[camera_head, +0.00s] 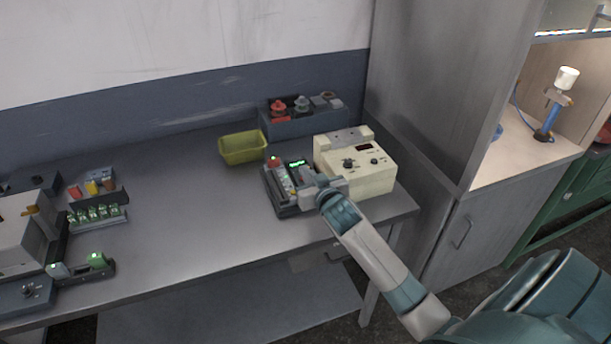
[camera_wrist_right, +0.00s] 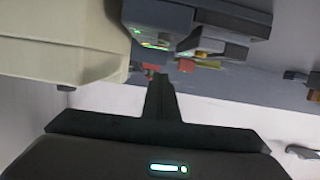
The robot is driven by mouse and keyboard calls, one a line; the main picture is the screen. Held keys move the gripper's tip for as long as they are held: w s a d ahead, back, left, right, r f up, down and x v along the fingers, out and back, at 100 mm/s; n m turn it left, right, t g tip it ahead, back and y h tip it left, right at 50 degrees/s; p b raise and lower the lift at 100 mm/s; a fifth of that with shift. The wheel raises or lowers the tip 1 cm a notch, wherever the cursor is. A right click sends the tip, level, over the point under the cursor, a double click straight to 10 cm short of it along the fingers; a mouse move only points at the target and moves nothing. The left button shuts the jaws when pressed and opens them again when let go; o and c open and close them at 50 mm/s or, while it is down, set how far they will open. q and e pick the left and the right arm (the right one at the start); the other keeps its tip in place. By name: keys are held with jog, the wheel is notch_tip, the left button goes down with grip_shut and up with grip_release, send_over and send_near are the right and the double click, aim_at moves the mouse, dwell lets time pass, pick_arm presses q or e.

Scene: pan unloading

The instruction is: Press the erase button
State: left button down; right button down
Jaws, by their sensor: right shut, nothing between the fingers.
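A dark grey device (camera_head: 285,207) with a red button, green lights and a small green display stands near the right end of the table. I cannot make out which control is the erase button. My right gripper (camera_head: 303,191) is shut and empty, at the right side of this device, and its arm hides part of that side. In the right wrist view the shut fingers (camera_wrist_right: 157,78) point toward the device (camera_wrist_right: 165,20), which appears upside down with its lights. I cannot tell whether the fingertips touch it. My left gripper is not in view.
A cream box (camera_head: 372,178) with knobs stands close right of the device; it also fills the upper left of the right wrist view (camera_wrist_right: 55,45). A yellow-green bin (camera_head: 242,148) and a grey-blue block (camera_head: 310,125) stand behind. The table middle (camera_head: 190,210) is clear.

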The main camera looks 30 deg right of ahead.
jog(key=b+v, duration=0.2)
jog(key=v, duration=0.6)
jog(key=shift+s, duration=0.2)
dwell(0.8)
